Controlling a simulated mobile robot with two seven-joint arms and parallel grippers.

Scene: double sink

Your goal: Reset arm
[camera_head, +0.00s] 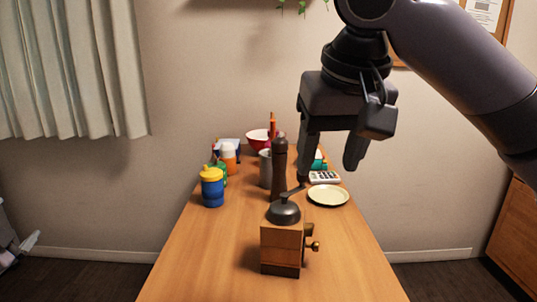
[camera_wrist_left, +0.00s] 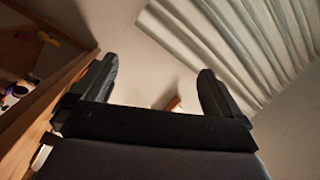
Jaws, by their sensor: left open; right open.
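My right arm comes in from the upper right in the head view. Its gripper (camera_head: 329,168) hangs above the table with its fingers apart and nothing between them. The fingers show in front of the back part of the table, near a pale plate (camera_head: 328,195). My left gripper (camera_wrist_left: 157,70) shows in the left wrist view with its two dark fingers spread wide and empty. Behind it are a plain wall and a pale curtain (camera_wrist_left: 245,45). I cannot make out the left gripper clearly in the head view.
A wooden table (camera_head: 215,265) runs away from me. A coffee grinder (camera_head: 282,245) stands nearest, with a dark pepper mill (camera_head: 278,165) behind it. A blue cup with a yellow lid (camera_head: 212,188) stands left. A calculator (camera_head: 324,177) and red bowl (camera_head: 258,140) are farther back.

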